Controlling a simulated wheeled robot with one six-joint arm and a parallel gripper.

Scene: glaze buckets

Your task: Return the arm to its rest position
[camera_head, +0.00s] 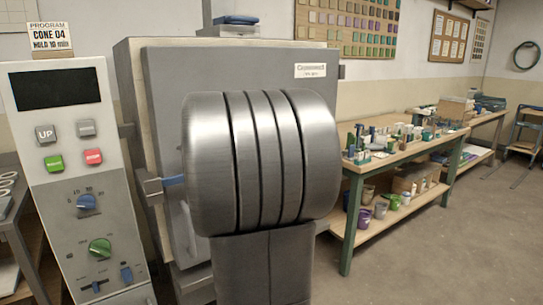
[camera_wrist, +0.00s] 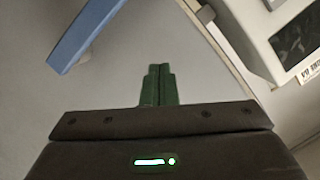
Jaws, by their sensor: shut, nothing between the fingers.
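My gripper (camera_wrist: 158,72) shows in the wrist view, its green fingers together and nothing between them. A blue bar (camera_wrist: 85,35) lies ahead of it at the upper left, apart from the fingers. In the head view, a large metal link of my arm fills the middle and my gripper cannot be made out. Behind the arm stands a grey kiln (camera_head: 165,90) with a blue-gripped latch handle (camera_head: 173,181) at its left side. Part of the kiln front is hidden by my arm.
A control panel (camera_head: 75,180) with buttons and knobs stands close at left, under a "CONE 04" sign (camera_head: 49,38). A workbench (camera_head: 400,150) with small jars stands at right, buckets on its lower shelf. The floor (camera_head: 440,250) at lower right is clear.

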